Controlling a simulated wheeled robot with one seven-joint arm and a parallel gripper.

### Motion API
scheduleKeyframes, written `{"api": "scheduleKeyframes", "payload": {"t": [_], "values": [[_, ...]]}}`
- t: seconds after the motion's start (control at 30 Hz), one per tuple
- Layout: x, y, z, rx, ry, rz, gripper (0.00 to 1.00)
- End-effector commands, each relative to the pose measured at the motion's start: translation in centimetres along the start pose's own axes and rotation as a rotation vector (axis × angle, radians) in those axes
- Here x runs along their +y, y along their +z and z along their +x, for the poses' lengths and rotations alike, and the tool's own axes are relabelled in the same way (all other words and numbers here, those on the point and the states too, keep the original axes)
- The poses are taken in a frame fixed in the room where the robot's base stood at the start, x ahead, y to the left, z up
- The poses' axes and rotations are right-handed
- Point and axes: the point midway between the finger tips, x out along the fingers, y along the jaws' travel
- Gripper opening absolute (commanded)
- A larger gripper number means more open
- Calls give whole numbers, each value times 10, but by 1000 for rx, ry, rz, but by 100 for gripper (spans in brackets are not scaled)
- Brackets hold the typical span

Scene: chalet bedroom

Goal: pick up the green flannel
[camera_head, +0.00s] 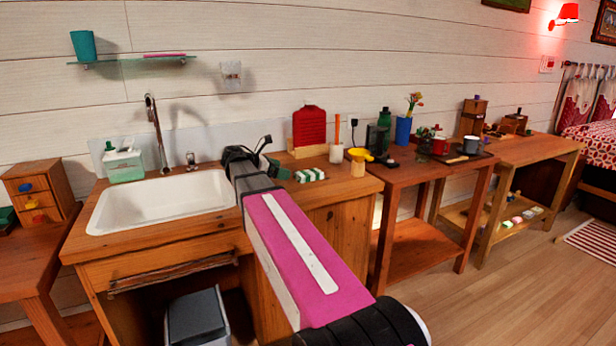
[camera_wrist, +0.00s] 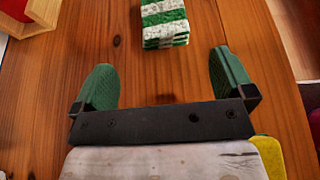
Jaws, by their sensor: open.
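A folded cloth with green and white stripes, the green flannel (camera_head: 310,175), lies on the wooden counter (camera_head: 345,190) right of the sink. In the wrist view the flannel (camera_wrist: 165,22) is at the top centre, in line with the gap between the fingers. My gripper (camera_wrist: 165,80) is open with nothing between its green finger pads. The flannel lies beyond the fingertips, apart from them. In the head view my gripper (camera_head: 270,157) is just left of the flannel, partly hidden by my arm.
A wooden rack with a red board (camera_head: 308,126) stands behind the flannel. The white sink (camera_head: 160,203) is to the left. Bare counter surrounds the flannel's near side.

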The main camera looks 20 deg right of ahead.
Motion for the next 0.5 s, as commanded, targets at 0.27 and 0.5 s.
{"api": "scheduleKeyframes", "payload": {"t": [0.27,0.5], "values": [[-1,-1,24,0,0,-1,100],[-4,-4,54,0,-1,0,100]]}}
